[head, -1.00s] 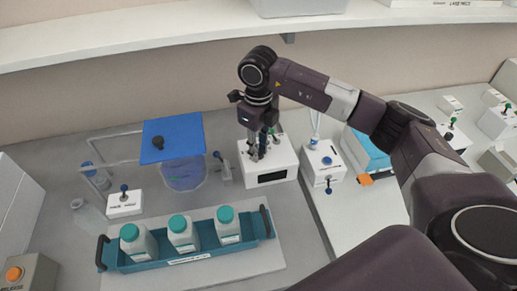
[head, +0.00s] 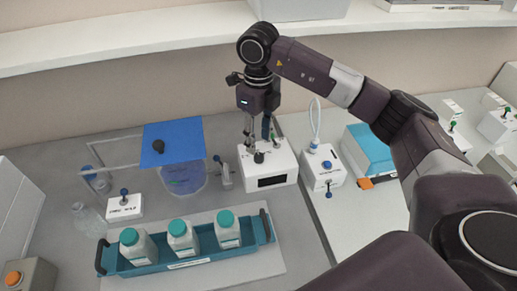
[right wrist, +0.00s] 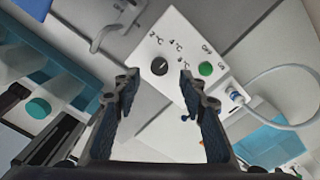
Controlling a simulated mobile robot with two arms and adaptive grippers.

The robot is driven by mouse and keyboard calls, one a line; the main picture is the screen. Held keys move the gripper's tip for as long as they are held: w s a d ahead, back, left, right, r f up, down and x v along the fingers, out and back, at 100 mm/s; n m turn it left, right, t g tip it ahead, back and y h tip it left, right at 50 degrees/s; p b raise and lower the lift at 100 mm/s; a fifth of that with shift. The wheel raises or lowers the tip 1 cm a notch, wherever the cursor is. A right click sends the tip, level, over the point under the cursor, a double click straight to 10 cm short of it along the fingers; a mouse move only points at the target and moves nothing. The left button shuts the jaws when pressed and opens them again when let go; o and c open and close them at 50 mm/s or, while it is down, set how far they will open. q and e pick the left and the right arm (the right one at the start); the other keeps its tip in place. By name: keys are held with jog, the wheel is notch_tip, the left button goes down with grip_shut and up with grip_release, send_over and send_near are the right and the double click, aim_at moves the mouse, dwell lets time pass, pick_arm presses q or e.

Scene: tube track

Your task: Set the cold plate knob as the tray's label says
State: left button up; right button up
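The cold plate is a white box (head: 284,163) with a dark front window, right of the tray. Its black knob (head: 258,157) is on top. In the right wrist view the knob (right wrist: 159,67) is among marks reading 2 °C, 4 °C and a third, blurred one; its pointer is too small to read. My right gripper (head: 257,138) is above the knob, apart from it. In the wrist view its fingers (right wrist: 158,85) are spread and empty. The teal tray (head: 133,270) holds three white bottles with teal caps. Its front label (head: 190,263) is too small to read. My left gripper is not in view.
A white box with a blue connector and cable (head: 322,168) stands close on the right. A blue-lidded bath (head: 174,142) stands left of the cold plate. A shelf (head: 130,40) runs behind.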

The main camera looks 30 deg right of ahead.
aim_at(258, 155)
notch_tip(258, 155, up, 6)
dwell(0.6)
